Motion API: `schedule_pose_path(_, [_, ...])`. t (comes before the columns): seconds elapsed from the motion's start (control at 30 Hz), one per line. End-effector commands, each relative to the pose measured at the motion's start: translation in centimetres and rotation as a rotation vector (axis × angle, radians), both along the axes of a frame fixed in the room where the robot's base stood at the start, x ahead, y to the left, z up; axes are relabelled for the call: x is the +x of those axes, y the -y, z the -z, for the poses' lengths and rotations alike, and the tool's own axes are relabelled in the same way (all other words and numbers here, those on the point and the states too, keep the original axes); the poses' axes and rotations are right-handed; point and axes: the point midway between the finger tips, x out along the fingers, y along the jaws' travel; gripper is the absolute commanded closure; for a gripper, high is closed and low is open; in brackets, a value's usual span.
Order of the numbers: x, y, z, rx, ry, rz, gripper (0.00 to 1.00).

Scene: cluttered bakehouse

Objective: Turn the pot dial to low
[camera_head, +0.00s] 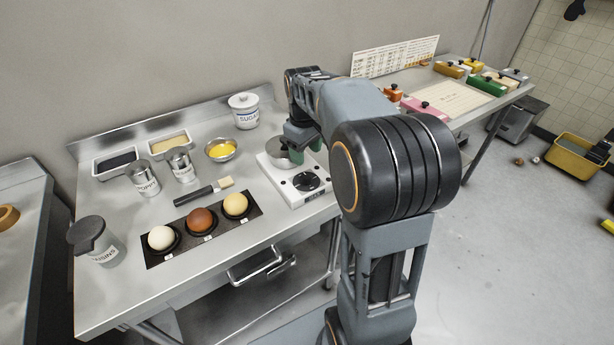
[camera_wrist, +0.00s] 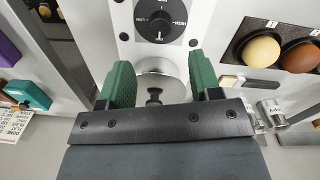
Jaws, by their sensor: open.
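The dial (camera_head: 306,181) is a round black knob at the front of a white burner unit (camera_head: 283,183). In the wrist view the dial (camera_wrist: 160,14) is at the top edge, partly cut off, with LOW on the left and HIGH on the right in that upside-down view. A white mark shows on its lower part; I cannot tell its exact setting. A metal pot (camera_head: 276,152) stands on the unit behind the dial. My gripper (camera_wrist: 160,70) is open, its green fingers above the pot, either side of a black lid knob (camera_wrist: 155,96), apart from the dial.
Three dough balls on a black tray (camera_head: 152,258), a brush (camera_head: 203,192), tins (camera_head: 144,179), a bowl (camera_head: 221,150) and a sugar jar (camera_head: 243,111) stand left of the unit. A second table with coloured boxes (camera_head: 450,69) is at the right.

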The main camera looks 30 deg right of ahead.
Motion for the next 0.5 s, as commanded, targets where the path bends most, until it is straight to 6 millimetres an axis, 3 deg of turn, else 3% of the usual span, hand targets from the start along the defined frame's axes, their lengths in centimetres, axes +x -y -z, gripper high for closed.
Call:
schedule_pose_path(0.2, [0.0,0.1,4.3,0.001,-0.003,0.001,0.42])
schedule_pose_path(0.5, [0.1,0.2,8.0,0.000,0.000,0.002,0.42])
